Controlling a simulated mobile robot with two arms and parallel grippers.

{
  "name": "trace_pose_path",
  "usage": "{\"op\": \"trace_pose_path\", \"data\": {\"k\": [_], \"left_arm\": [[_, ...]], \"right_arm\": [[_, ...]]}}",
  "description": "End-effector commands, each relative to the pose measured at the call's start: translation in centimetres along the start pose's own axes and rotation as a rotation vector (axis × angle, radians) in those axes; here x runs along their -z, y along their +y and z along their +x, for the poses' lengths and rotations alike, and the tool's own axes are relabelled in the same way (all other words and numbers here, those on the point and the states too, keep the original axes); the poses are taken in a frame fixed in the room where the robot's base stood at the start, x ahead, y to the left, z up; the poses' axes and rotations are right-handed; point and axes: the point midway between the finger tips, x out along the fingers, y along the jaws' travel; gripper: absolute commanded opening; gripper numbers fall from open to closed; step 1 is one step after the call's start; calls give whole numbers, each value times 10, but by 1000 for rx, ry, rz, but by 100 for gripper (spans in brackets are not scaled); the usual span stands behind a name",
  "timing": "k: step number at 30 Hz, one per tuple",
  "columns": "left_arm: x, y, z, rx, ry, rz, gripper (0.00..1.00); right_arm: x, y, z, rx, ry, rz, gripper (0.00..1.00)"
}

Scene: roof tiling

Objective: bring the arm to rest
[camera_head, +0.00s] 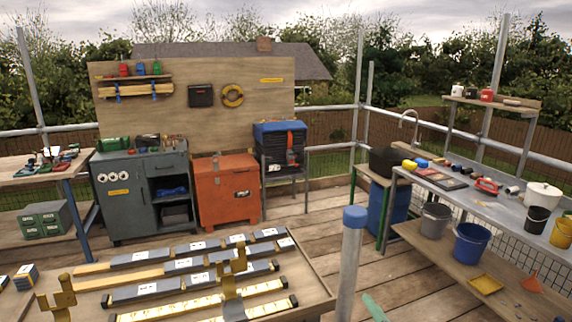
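My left gripper (56,292) is at the lower left, with its brass-coloured fingers pointing up and apart, nothing between them. My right gripper (233,270) stands over the middle of the roof board, its fingers also apart and empty. The roof board (312,290) is wooden and carries several rows of battens. Dark grey tiles with white labels (198,247) lie along the upper rows. The lower rows show yellowish, marked battens (172,310). My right gripper hides part of the lower rows; I cannot tell whether it touches them.
A blue-capped post (354,220) rises just right of the roof board. A grey cabinet (128,205) and an orange chest (226,190) stand behind. A cluttered workbench (455,197) runs along the right, with a blue bucket (470,246) below. Plank floor (385,278) between is mostly clear.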

Motion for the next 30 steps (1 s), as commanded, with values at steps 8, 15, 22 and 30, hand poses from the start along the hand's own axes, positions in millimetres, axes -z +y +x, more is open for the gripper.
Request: {"op": "trace_pose_path", "data": {"k": [8, 15, 22, 30], "left_arm": [[0, 0, 0, 0, 0, 0, 79], [0, 0, 0, 0, 0, 0, 79], [0, 0, 0, 0, 0, 0, 79], [-1, 0, 0, 0, -1, 0, 79]], "right_arm": [[-125, -100, -100, 315, -502, 459, 79], [-164, -143, -177, 444, -781, 651, 79], [-187, -174, -223, 515, -965, 750, 79], [-229, -230, -195, 533, -986, 739, 79]]}}
